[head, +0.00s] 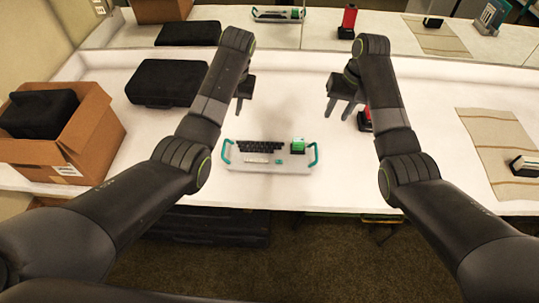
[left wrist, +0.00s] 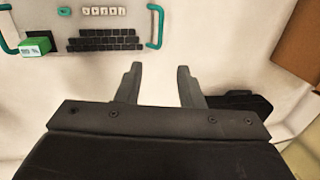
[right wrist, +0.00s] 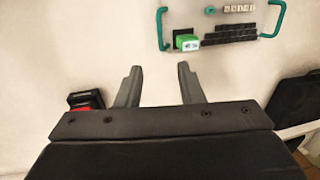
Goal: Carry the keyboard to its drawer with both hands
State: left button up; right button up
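The keyboard (head: 262,168) is a pale board with dark and white keys and a teal handle at each end. It lies flat on the white table near the front edge, with a green block (head: 297,144) on its right part. My left gripper (head: 240,106) is open and empty above the table, behind the keyboard's left end. My right gripper (head: 337,106) is open and empty, behind and right of the right end. Both are apart from the handles. The keyboard also shows in the left wrist view (left wrist: 100,30) and right wrist view (right wrist: 220,22). I cannot make out the drawer.
A black case (head: 165,83) and a cardboard box (head: 95,135) holding another black case stand left. A red and black object (head: 363,121) is partly hidden by my right arm. A striped cloth (head: 490,130) lies right. A mirror (head: 330,25) along the back repeats these things.

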aim_at(224, 146)
pick_arm(q)
jog(key=shift+f, duration=0.1)
pick_arm(e)
jog(key=shift+f, duration=0.1)
